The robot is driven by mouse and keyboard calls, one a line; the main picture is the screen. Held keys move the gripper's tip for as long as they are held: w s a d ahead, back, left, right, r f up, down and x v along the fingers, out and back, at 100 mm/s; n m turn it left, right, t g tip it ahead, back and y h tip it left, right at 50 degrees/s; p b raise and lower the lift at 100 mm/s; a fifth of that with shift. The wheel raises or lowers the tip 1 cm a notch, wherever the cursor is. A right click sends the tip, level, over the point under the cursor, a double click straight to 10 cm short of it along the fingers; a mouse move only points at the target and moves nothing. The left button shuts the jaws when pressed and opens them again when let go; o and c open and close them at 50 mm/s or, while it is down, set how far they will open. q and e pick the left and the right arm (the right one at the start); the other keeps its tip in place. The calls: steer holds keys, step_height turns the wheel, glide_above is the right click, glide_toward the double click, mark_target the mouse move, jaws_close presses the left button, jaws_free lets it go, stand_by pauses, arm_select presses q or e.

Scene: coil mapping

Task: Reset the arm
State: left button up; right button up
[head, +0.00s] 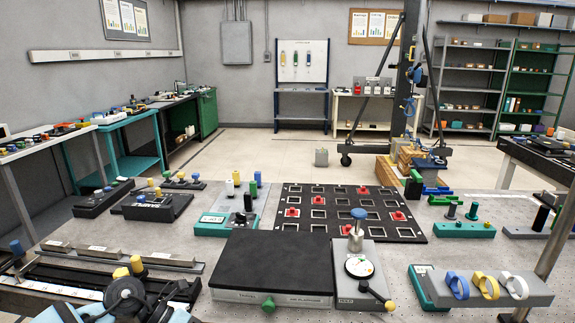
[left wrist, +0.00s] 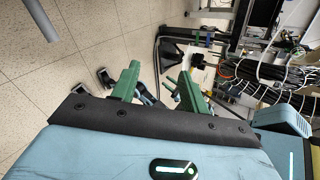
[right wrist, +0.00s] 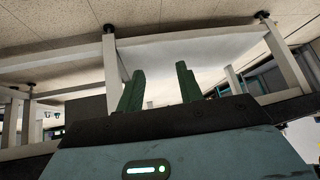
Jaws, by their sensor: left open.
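My left gripper (left wrist: 159,72) shows in the left wrist view with its two green fingers apart and nothing between them. Beyond it are tiled floor and a bundle of dark cables (left wrist: 258,82). My right gripper (right wrist: 160,70) shows in the right wrist view with its green fingers apart and empty. Beyond it is a pale frame with legs (right wrist: 112,65), seen at an odd angle. Neither gripper's fingers can be made out in the head view. A dark and light-blue part at the lower left there looks like my left arm.
The worktable in front holds a black-topped platform (head: 270,265), a dark grid board (head: 330,193) with red pieces, a crank box (head: 358,272) and a block with coloured rings (head: 492,288). Side benches and shelves (head: 470,75) line the room. Open floor (head: 265,155) lies behind the table.

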arm_select(q)
steer(key=s+d+r+n+t+h+p, duration=0.2)
steer(key=s+d+n+t+h, duration=0.4)
steer(key=d+n+t+h, duration=0.45)
steer(key=s+a+f+n+t+y+p, duration=0.2)
steer(key=s+a+f+n+t+y, duration=0.55)
steer(key=n+y, duration=0.95)
steer(key=s+a+f+n+g, duration=0.2)
steer(key=s+a+f+n, duration=0.1)
steer(key=s, duration=0.3)
steer(key=s+a+f+n+g+y+p, duration=0.1)
steer(key=s+a+f+n+g, duration=0.1)
steer(key=s+f+n+g, duration=0.1)
steer(key=s+a+f+n+g+y, duration=0.1)
steer(key=s+a+f+n+g, duration=0.2)
steer(key=s, duration=0.6)
step_height(320, 180, down, 3)
steer(key=shift+a+f+n, duration=0.15)
steer(key=shift+a+n, duration=0.2)
steer(key=shift+n, duration=0.7)
arm_select(e)
steer(key=w+r+t, duration=0.1)
steer(key=w+r, duration=0.3)
steer(key=r, duration=0.3)
steer(key=shift+w+d+t, duration=0.3)
